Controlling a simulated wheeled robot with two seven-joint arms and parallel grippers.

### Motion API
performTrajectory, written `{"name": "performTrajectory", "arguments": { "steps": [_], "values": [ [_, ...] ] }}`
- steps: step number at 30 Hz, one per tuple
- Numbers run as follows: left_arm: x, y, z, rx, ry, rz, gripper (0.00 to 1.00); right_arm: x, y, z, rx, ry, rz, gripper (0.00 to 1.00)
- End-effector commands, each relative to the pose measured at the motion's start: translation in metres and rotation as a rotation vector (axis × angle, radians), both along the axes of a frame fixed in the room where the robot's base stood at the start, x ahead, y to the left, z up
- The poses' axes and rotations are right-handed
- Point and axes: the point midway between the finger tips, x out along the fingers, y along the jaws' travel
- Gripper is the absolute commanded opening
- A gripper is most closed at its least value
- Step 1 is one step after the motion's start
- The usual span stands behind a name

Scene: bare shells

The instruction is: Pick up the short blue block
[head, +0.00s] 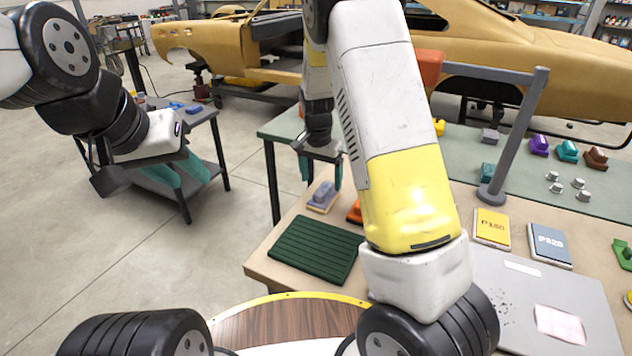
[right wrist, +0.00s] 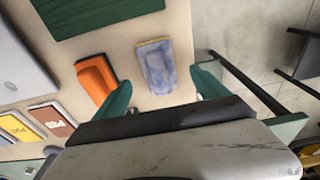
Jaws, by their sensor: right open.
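The short blue block (head: 322,193) is a worn grey-blue block with a pale base, lying at the far left edge of the workbench. In the right wrist view the block (right wrist: 157,66) lies between and just beyond the two teal fingertips, not held. My right gripper (head: 321,172) is open above the block, and it also shows in the right wrist view (right wrist: 164,88). My left gripper (head: 183,178) is off to the left, away from the bench, with its teal fingers apart and nothing seen between them.
An orange block (right wrist: 97,78) lies close beside the blue one, near a fingertip. A dark green ribbed mat (head: 314,249) lies in front. Sandpaper packs (head: 492,228) and a grey post (head: 515,135) are to the right. A side table (head: 202,118) stands at left.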

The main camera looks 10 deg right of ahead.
Motion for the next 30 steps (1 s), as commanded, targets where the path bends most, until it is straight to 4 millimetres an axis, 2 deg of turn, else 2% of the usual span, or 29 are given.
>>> {"name": "performTrajectory", "arguments": {
  "steps": [5, 13, 21, 30],
  "values": [
    [0.0, 0.0, 0.0, 0.0, 0.0, 0.0, 0.36, 0.002, -0.003, -0.016, 0.0, 0.001, 0.0, 0.84],
    [0.0, 0.0, 0.0, 0.0, 0.0, 0.0, 0.36, 0.009, -0.01, -0.053, 0.0, 0.004, 0.0, 0.84],
    [0.0, 0.0, 0.0, 0.0, 0.0, 0.0, 0.36, 0.01, -0.01, -0.058, 0.001, 0.0, 0.001, 0.84],
    [0.0, 0.0, 0.0, 0.0, 0.0, 0.0, 0.36, 0.01, -0.01, -0.058, 0.0, 0.001, 0.001, 0.25]
  ]
}}
